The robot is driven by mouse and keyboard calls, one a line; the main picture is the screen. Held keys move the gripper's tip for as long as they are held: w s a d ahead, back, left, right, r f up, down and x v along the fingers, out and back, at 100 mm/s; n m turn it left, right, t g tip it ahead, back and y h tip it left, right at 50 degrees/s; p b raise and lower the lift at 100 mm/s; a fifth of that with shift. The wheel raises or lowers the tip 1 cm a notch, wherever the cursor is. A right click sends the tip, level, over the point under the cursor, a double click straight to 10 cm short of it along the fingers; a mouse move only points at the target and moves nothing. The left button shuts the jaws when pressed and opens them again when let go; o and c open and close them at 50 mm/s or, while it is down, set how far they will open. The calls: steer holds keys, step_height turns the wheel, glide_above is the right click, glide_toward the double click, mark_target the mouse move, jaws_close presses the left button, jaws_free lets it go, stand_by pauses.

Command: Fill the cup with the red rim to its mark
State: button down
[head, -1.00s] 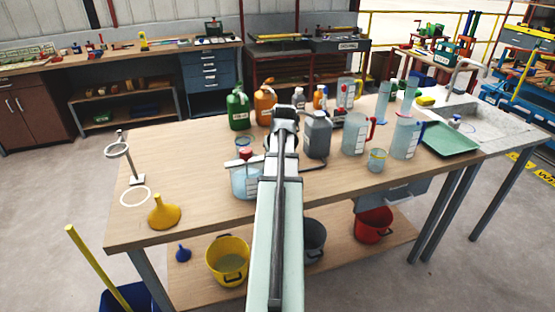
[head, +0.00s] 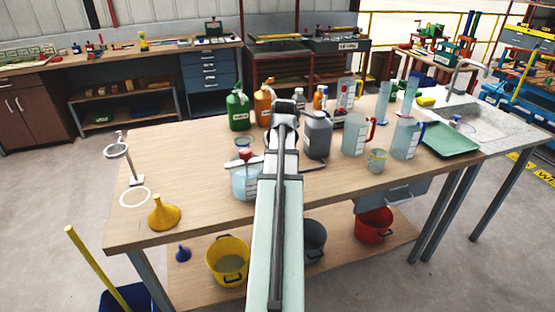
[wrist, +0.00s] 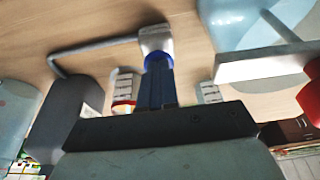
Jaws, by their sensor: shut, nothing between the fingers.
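My gripper (wrist: 157,62) shows in the wrist view as blue fingers shut together with nothing between them. A white head (wrist: 155,40) with a bent grey tube (wrist: 95,46) is right at the fingertips; I cannot tell whether they touch. In the head view my arm hides the fingers, and part of the tube (head: 314,168) shows to its right. In the wrist view a whitish piece with marks and a red-and-yellow band (wrist: 123,92) is partly hidden beside the fingers; I cannot tell whether it is the red-rimmed cup. No red rim is clear in the head view.
A pale blue vessel with a red knob (head: 245,182) stands left of my arm. A grey canister (head: 318,137), a red-handled jug (head: 355,135), a small cup (head: 377,160) and a blue-handled jug (head: 406,139) stand to the right. A yellow funnel (head: 163,214) is at the left.

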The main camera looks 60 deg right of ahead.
steer(key=v, duration=1.2)
steer(key=shift+w+d+r, duration=0.15)
steer(key=shift+w+d, duration=0.05)
steer(key=shift+d, duration=0.05)
